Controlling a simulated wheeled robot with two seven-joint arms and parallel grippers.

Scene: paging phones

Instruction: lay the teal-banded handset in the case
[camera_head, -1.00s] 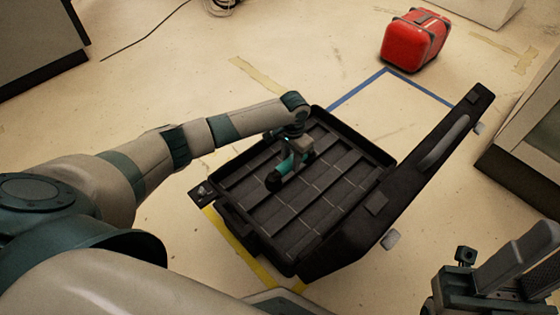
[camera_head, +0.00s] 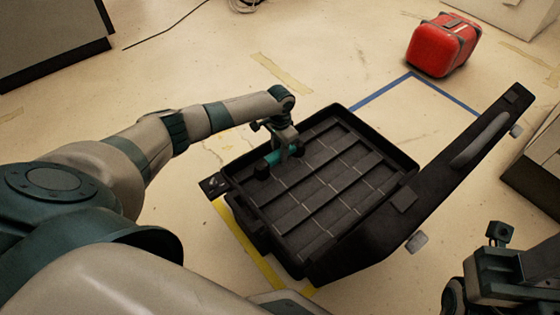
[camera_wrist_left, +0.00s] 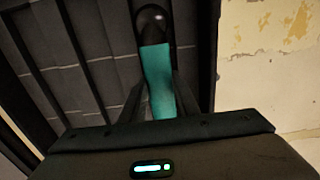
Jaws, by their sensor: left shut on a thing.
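The teal-banded handset (camera_head: 277,157) has a teal middle and dark rounded ends. My left gripper (camera_head: 284,152) is shut on its teal band; the wrist view shows the band (camera_wrist_left: 156,75) between the two fingers, with one dark end (camera_wrist_left: 152,24) beyond. The handset is over the upper left part of the open black case (camera_head: 242,205), close to its side wall. Whether it touches the case floor I cannot tell. The case floor has ribbed compartments (camera_head: 320,190). Part of my right gripper (camera_head: 500,275) shows at the lower right; its jaws are unclear.
The case's raised lid (camera_head: 440,185) with a grey handle stands along its right side. A red case (camera_head: 443,45) sits at the back right. Yellow and blue tape marks the floor. Cabinets stand at the left (camera_head: 45,45) and right edges.

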